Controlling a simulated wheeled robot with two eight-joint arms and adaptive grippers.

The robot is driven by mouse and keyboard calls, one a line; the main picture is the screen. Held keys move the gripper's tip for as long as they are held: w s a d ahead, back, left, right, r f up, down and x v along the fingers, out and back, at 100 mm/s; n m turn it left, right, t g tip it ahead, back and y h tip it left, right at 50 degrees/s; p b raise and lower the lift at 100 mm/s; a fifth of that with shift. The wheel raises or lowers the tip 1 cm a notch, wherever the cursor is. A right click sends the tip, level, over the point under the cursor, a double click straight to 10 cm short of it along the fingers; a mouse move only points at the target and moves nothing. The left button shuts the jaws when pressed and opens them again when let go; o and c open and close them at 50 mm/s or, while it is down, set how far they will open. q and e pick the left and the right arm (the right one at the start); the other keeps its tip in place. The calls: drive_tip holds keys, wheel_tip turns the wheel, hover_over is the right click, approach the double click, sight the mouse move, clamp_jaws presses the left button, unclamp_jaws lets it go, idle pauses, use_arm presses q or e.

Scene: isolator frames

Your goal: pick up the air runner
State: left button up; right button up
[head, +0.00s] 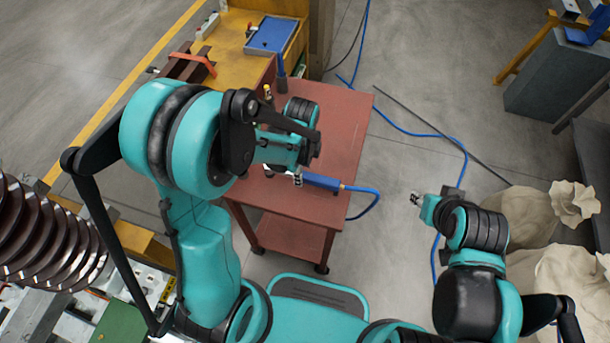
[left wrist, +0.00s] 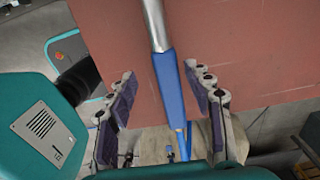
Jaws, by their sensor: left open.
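The air runner (head: 322,181) is a blue-bodied tool lying on the red cart top, with a blue hose at its right end. The left wrist view shows its blue grip (left wrist: 168,85) and silver shaft. My left gripper (head: 286,178) is over the cart at the tool, and my arm hides the tool's left part. In the left wrist view my left gripper (left wrist: 163,92) is open, with one finger on each side of the blue grip and gaps between. My right gripper (head: 415,199) is empty, right of the cart; its finger opening is too small to judge.
The red cart (head: 345,120) has free top surface around the tool. The blue hose (head: 372,197) hangs off its right edge, and more hose lies on the floor. A yellow-edged bench with a blue tray (head: 272,35) stands behind. Pale sacks (head: 530,220) are at right.

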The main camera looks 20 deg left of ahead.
sight(304, 174)
use_arm(q)
drive_tip(key=f+b, duration=0.1)
drive_tip(key=f, duration=0.1)
drive_tip(key=w+f+b, duration=0.1)
drive_tip(key=f, duration=0.1)
drive_tip(key=shift+d, duration=0.1)
drive_tip(key=shift+f, duration=0.5)
drive_tip(key=shift+s+r, duration=0.1)
clamp_jaws()
drive_tip(key=shift+r, duration=0.15)
